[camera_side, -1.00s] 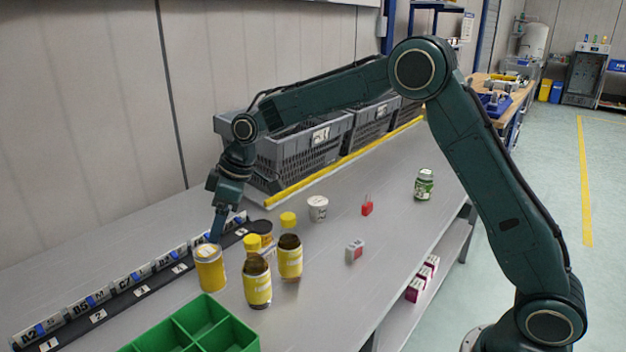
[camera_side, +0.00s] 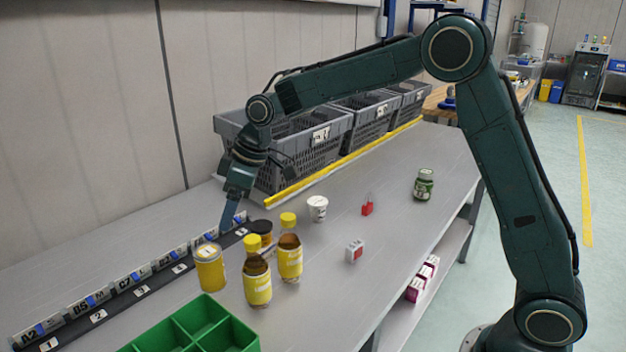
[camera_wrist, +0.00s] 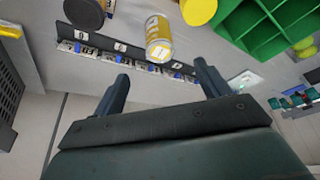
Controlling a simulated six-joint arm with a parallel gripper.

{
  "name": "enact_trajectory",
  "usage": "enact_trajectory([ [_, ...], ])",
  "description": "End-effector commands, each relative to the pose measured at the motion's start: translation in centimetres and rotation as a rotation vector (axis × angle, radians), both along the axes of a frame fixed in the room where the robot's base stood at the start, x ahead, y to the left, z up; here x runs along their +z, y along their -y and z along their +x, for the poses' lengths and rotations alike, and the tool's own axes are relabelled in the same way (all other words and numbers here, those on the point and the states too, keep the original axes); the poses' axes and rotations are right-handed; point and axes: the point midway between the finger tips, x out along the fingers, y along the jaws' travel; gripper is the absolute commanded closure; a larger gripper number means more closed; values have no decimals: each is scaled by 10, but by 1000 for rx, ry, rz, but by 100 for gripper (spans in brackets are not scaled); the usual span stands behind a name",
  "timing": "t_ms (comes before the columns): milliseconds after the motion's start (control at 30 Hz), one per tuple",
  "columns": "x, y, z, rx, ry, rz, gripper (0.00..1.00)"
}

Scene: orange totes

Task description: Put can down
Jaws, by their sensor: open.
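The yellow can (camera_side: 210,268) with a pale lid stands upright on the grey table, just in front of the row of labelled holders. My gripper (camera_side: 231,222) is behind and to the right of the can in the side view, apart from it. In the wrist view, the two fingers of my gripper (camera_wrist: 162,84) are spread with nothing between them. The can (camera_wrist: 158,40) lies beyond the fingertips there, clear of both.
Two yellow-labelled bottles (camera_side: 257,281) and a dark-lidded jar (camera_side: 261,232) stand right of the can. A green divided bin (camera_side: 200,325) is at the front. Grey crates (camera_side: 300,150) line the back. A white cup (camera_side: 317,208) and small boxes stand further right.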

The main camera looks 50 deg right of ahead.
Motion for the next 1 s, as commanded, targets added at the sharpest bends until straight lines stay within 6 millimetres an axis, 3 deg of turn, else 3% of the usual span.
enact_trajectory([
  [200,43,20,-46,-100,15,-5,24],
  [500,83,46,-119,-246,31,-7,24],
  [700,97,62,-172,-344,43,-3,24],
  [1000,101,83,-250,-493,63,10,24],
])
